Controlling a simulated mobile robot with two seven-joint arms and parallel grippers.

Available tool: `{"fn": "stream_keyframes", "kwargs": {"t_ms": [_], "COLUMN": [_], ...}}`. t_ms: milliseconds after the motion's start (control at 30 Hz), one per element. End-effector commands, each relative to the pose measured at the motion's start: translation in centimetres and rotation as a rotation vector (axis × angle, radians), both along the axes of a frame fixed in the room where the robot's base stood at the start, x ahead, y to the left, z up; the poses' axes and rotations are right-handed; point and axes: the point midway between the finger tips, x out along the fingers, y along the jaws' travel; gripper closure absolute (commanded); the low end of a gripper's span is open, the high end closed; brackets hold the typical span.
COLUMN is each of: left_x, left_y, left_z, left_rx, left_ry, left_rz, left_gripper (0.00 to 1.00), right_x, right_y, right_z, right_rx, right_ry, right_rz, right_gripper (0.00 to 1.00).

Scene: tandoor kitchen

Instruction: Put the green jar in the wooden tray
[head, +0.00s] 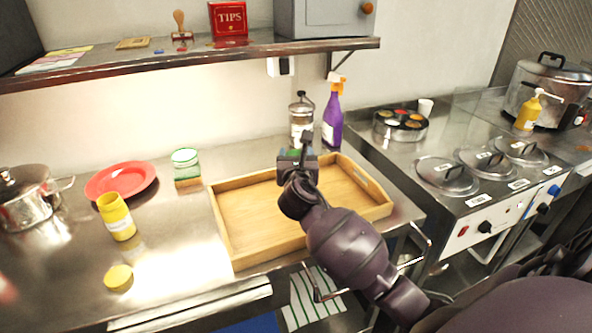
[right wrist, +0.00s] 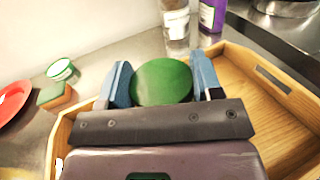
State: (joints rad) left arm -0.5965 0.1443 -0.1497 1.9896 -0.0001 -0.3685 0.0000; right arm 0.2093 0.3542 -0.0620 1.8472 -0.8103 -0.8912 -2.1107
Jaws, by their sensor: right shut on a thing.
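The green jar shows in the right wrist view as a round green top (right wrist: 162,82) between the two blue fingers. My right gripper (right wrist: 163,84) is shut on it. In the head view my right gripper (head: 297,156) is over the back part of the wooden tray (head: 228,232), and the jar is mostly hidden by the gripper and wrist. I cannot tell whether the jar touches the tray floor. The tray is otherwise empty where it shows; its wall is also in the right wrist view (right wrist: 278,80). My left gripper is not in view.
A pepper grinder (head: 301,114) and a purple spray bottle (head: 333,118) stand behind the tray. Left are a green-rimmed can (head: 185,158), a sponge (head: 187,183), a red plate (head: 121,180), a yellow jar (head: 117,217) and a pot (head: 28,201). A shelf (head: 200,57) hangs above.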

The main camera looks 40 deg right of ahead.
Motion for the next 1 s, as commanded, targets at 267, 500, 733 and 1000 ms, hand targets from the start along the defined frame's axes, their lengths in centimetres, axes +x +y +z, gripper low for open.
{"fn": "stream_keyframes", "kwargs": {"t_ms": [267,500,733,1000], "left_x": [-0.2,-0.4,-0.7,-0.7], "left_y": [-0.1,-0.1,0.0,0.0], "left_z": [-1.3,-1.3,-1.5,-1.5], "left_rx": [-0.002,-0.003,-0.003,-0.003], "left_ry": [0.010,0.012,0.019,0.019], "left_rz": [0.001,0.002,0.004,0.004], "left_gripper": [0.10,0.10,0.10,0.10], "right_x": [0.0,0.0,0.0,0.0], "right_y": [0.0,0.0,0.0,0.0], "right_z": [-3.5,-3.5,-3.8,-3.8], "right_rx": [0.000,-0.001,-0.001,0.000], "right_ry": [0.000,-0.002,0.001,0.000], "right_rz": [0.000,0.000,0.000,0.000], "right_gripper": [0.87,0.87,0.33,0.15]}}
